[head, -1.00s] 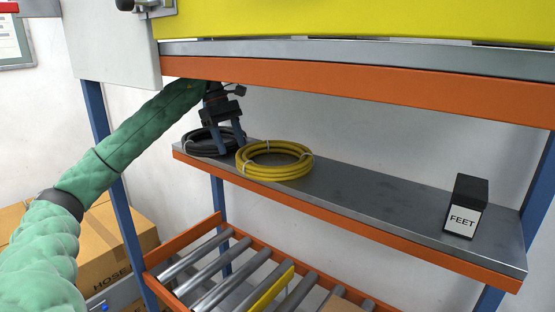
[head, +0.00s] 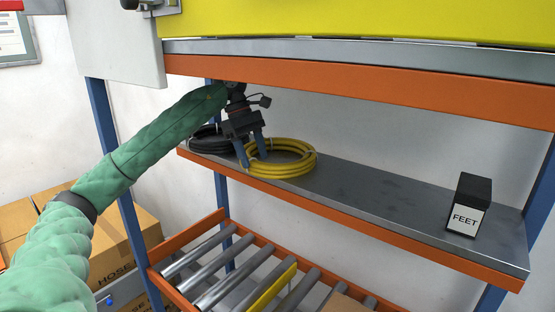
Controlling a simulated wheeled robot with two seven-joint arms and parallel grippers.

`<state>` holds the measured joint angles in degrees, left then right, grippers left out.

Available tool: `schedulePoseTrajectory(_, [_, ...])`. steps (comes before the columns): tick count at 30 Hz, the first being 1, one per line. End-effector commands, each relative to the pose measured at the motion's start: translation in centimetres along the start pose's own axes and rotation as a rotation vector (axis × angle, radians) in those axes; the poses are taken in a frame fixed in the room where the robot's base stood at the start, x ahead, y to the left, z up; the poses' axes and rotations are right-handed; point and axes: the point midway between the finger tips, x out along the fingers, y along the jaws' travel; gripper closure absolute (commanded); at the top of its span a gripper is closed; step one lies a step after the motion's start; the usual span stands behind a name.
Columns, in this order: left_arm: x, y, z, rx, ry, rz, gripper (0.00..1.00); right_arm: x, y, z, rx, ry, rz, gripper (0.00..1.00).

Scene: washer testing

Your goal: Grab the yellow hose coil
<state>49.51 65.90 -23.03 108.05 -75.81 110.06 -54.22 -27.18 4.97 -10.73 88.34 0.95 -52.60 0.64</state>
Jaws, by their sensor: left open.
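The yellow hose coil (head: 290,169) lies flat on the grey metal shelf (head: 385,195), near its left end. White ties show around it. My left gripper (head: 251,158) is open and points down at the coil's left side. One blue finger shows at the coil's outer left edge, the other in front of its far left part. I cannot tell whether the fingers touch the hose. My right gripper is not in view.
A black hose coil (head: 207,143) lies just left of the yellow one, partly behind my gripper. A black FEET box (head: 470,203) stands at the shelf's right end. An orange beam (head: 370,88) runs above. The shelf's middle is clear. A roller rack (head: 240,262) is below.

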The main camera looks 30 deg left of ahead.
Motion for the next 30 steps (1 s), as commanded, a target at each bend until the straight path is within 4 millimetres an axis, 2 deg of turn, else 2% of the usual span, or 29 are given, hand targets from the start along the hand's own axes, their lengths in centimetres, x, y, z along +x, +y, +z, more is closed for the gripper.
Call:
schedulePoseTrajectory(1, [0.8, 0.0, -0.1, 0.0, 0.0, -0.001, 0.44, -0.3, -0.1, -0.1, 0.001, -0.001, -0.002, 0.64])
schedulePoseTrajectory(6, [2.0, 0.0, 0.0, 0.0, 0.0, -0.001, 0.44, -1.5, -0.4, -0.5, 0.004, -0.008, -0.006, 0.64])
schedulePoseTrajectory(14, [2.1, 0.0, 0.0, 0.0, 0.0, 0.0, 0.44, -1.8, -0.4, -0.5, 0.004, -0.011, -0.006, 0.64])
schedulePoseTrajectory(15, [2.1, 0.0, 0.0, 0.0, 0.0, 0.0, 0.46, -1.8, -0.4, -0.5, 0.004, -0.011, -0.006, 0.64])
schedulePoseTrajectory(23, [2.1, 0.0, 0.0, 0.0, 0.0, 0.0, 0.97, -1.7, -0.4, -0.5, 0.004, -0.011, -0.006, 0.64])
schedulePoseTrajectory(24, [2.1, 0.0, 0.0, 0.0, 0.0, 0.0, 1.0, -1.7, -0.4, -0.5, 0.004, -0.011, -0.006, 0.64])
schedulePoseTrajectory(30, [2.0, 0.0, 0.0, 0.001, 0.0, 0.002, 1.0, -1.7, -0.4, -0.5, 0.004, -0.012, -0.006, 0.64])
